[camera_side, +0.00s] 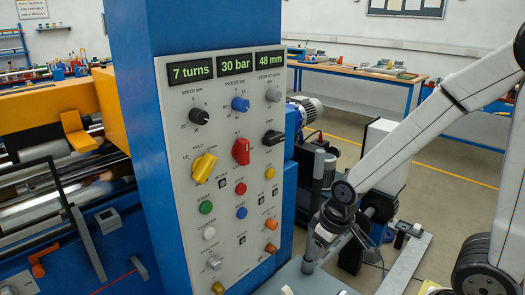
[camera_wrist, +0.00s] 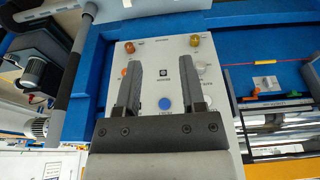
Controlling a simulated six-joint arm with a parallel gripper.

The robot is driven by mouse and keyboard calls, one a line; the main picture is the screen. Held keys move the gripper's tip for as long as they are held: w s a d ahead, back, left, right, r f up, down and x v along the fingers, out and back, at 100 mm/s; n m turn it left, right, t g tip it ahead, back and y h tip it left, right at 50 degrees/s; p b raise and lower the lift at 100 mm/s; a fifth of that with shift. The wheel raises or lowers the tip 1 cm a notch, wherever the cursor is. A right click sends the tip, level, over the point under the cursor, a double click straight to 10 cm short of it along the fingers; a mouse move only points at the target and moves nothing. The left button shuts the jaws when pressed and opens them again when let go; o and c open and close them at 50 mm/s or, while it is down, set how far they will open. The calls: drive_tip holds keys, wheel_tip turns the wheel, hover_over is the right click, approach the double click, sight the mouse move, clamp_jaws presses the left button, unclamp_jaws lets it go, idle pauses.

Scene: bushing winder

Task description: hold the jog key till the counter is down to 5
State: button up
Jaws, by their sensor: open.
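The blue column carries a grey control panel (camera_side: 222,200) of knobs and push buttons. The turns counter (camera_side: 191,72) at its top left reads 7 turns. The labels are too small for me to tell which button is the jog key. Green (camera_side: 206,208), red (camera_side: 240,189), blue (camera_side: 242,213), yellow (camera_side: 270,173) and white (camera_side: 209,233) buttons show in the side view. My gripper (camera_wrist: 161,70) is open and empty over the lower panel in the wrist view. A blue button (camera_wrist: 165,103) shows between its fingers; I see no contact.
Other displays read 30 bar (camera_side: 236,65) and 48 mm (camera_side: 269,61). A yellow selector (camera_side: 204,167), a red selector (camera_side: 241,151) and several orange knobs stick out of the panel. The winding machine (camera_side: 60,190) is at left. Open floor (camera_side: 440,175) lies at right.

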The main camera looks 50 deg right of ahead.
clamp_jaws()
idle(1.4)
